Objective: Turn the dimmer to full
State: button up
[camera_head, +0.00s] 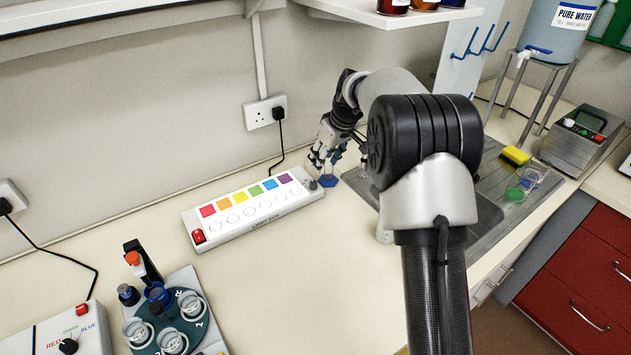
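The light box (258,222) is a long white box on the bench with a row of coloured squares and circles on its lit top. A small dark grey knob (313,185), which looks like the dimmer, is at its right end. The knob's setting is too small to read. A red switch (198,236) is at the left end. My gripper (324,163) points down just above and behind the knob, apparently apart from it. Its fingers look spread with nothing clearly held, though they are small in view.
A wall socket (265,112) with a cable is behind. A sink area (480,215) lies to the right, partly hidden by my arm. A rotary rack (170,325) is at front left.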

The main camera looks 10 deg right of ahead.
aim_at(313, 182)
jog(key=b+x, duration=0.2)
jog(key=x, duration=1)
jog(key=shift+w+f+b, duration=0.1)
jog(key=shift+f+b, duration=0.05)
jog(key=shift+b, duration=0.2)
jog(key=shift+c, duration=0.5)
grip_shut()
